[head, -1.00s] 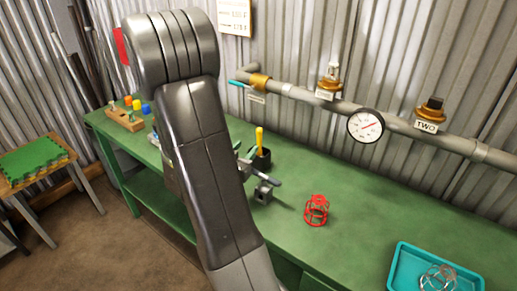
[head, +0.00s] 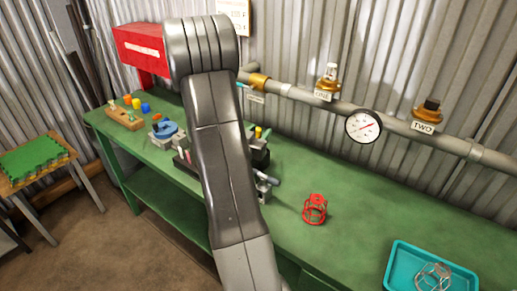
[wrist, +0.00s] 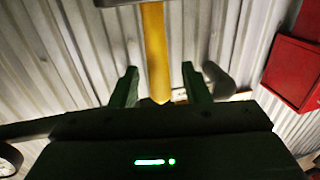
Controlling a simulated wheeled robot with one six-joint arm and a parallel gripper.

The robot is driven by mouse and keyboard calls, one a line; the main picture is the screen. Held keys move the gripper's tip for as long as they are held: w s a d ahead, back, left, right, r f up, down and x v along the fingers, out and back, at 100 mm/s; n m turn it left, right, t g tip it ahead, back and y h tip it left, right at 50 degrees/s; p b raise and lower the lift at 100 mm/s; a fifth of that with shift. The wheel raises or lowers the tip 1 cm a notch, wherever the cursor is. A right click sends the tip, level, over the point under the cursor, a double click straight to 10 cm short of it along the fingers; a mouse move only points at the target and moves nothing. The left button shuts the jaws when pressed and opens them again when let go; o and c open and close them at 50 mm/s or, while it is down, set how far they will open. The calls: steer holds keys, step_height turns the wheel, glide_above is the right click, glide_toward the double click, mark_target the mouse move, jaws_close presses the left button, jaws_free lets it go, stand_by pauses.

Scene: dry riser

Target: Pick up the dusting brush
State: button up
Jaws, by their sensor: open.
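A yellow handle (wrist: 154,45), probably the dusting brush's, runs down from the top edge in the wrist view. Its rounded end lies between the two fingers of my gripper (wrist: 160,70). The fingers are apart, with a visible space on each side of the handle. In the head view a yellow tip (head: 258,131) shows just right of my arm, by a dark shape at the back of the bench. The bristles are not visible, and my arm hides much of that spot.
The pipe with a gauge (head: 363,126) runs behind. A red box (head: 142,50) is at the back left.

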steer(key=shift+c, duration=0.4)
jaws_close()
steer(key=shift+r, duration=0.1)
